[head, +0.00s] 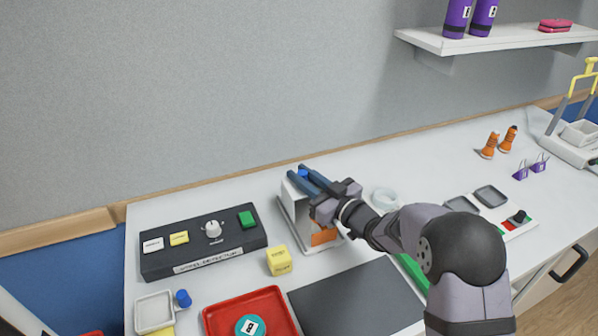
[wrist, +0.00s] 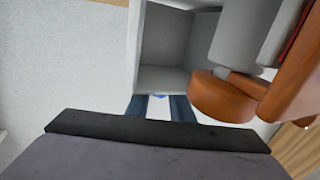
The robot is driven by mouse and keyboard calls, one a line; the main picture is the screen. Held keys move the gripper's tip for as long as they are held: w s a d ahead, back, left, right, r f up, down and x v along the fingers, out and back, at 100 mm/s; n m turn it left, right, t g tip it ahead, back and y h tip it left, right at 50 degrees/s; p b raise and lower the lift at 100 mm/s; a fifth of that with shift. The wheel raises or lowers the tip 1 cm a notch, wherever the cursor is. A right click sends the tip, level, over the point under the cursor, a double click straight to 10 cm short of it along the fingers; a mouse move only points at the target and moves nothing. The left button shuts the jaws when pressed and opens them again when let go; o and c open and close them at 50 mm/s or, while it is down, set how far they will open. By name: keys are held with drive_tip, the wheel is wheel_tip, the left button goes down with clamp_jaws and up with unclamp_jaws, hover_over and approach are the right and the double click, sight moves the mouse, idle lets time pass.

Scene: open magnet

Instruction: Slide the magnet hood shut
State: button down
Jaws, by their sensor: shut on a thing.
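The magnet unit is a pale box-like housing (head: 288,199) on a grey base plate, left of my arm in the head view. An orange magnet part (head: 324,237) shows low at its front, partly behind my gripper. In the wrist view the hood (wrist: 165,77) is a grey box with its open side facing the camera. The orange and grey magnet (wrist: 222,96) sits to its right, outside the hollow as far as I see. My gripper (head: 303,175) has its blue fingers shut on a small blue knob (wrist: 158,96) at the hood's edge. My wrist hides part of the unit.
A dark control panel (head: 205,245) and a yellow cube (head: 279,261) stand left of the unit. A red tray (head: 210,320) and a dark mat (head: 355,302) lie in front. A white ring (head: 385,198) lies to the right, close to my arm.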

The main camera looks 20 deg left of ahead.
drive_tip(key=s+d, duration=0.6)
drive_tip(key=shift+d+b, duration=0.15)
drive_tip(key=shift+b, duration=0.25)
drive_tip(key=shift+s+f, duration=0.1)
drive_tip(key=shift+f, duration=0.05)
drive_tip(key=c, duration=1.8)
unclamp_jaws()
drive_tip(key=shift+o, duration=1.2)
drive_tip(key=shift+s+d, duration=0.15)
drive_tip(key=b+v, duration=0.1)
drive_tip(key=v, duration=0.6)
drive_tip(key=shift+b, duration=0.35)
drive_tip(key=shift+d, duration=0.1)
